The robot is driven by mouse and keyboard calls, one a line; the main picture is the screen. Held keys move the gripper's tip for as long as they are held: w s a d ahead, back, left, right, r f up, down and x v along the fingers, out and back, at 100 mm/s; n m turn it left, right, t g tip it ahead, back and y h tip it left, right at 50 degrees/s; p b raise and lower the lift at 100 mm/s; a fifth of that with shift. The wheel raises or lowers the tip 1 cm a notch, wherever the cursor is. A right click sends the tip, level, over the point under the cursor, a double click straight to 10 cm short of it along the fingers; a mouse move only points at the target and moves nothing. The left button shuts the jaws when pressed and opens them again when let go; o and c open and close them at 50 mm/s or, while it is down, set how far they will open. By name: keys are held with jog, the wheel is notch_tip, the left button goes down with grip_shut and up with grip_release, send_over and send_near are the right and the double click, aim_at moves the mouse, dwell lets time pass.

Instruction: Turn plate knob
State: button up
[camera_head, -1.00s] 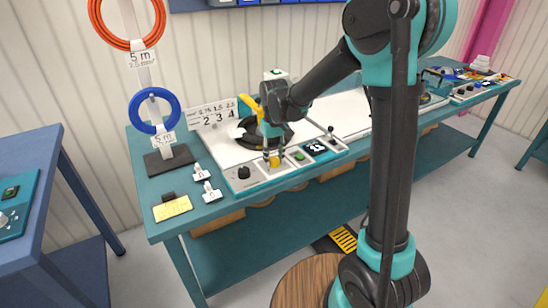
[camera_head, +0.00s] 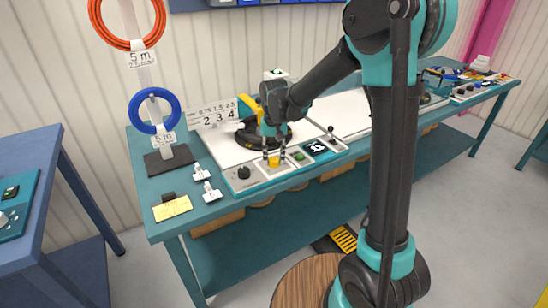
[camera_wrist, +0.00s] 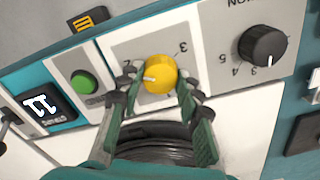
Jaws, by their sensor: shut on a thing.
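The yellow plate knob (camera_wrist: 161,74) sits on the panel of the machine, with numbers printed around it and a white pointer mark facing left in the wrist view. In the head view the knob (camera_head: 274,161) shows just below my fingertips. My gripper (camera_wrist: 157,92) is shut on the knob, with one finger on each side; it also shows in the head view (camera_head: 272,155), pointing down at the panel.
A black dial (camera_wrist: 263,46) sits beside the knob, and a green button (camera_wrist: 84,82) and a small display (camera_wrist: 41,103) are on its other side. Blue (camera_head: 154,110) and orange (camera_head: 127,22) cable rings hang on a stand at left.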

aim_at(274, 159)
jog(key=o, duration=1.2)
jog(key=shift+c, duration=0.2)
notch_tip(274, 159, up, 12)
